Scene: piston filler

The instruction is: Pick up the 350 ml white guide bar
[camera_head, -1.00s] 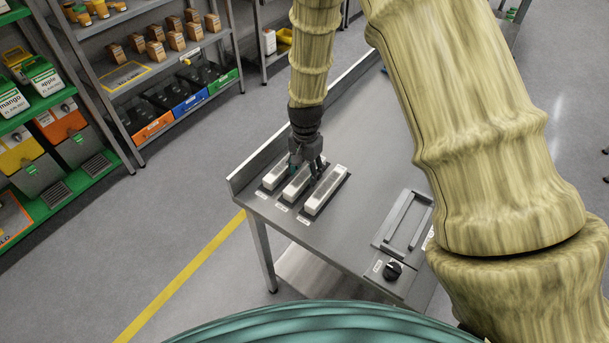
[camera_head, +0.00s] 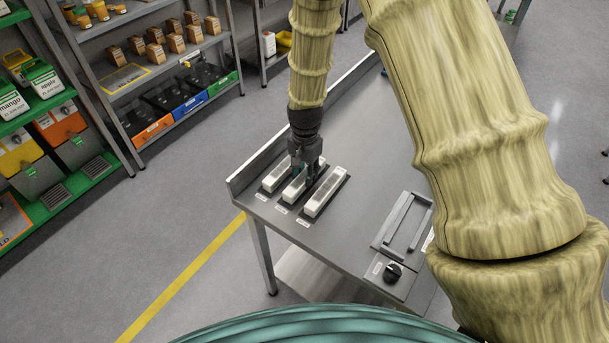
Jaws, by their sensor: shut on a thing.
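Three white guide bars lie side by side in dark holders on the grey metal table (camera_head: 352,150), each with a small label in front. They are the left bar (camera_head: 276,179), the middle bar (camera_head: 291,193) and the right bar (camera_head: 324,192). The label text is too small to read, so I cannot tell which is the 350 ml one. My gripper (camera_head: 305,175) points down over the middle bar and is shut on it. The gripper hides the far part of that bar. The bar still appears to be at its holder.
A fixture with two rails (camera_head: 405,222) and a black knob (camera_head: 392,272) sit at the table's front right. A raised edge runs along the table's left side. Shelves with boxes and bins (camera_head: 190,100) stand at the left. The table behind the bars is clear.

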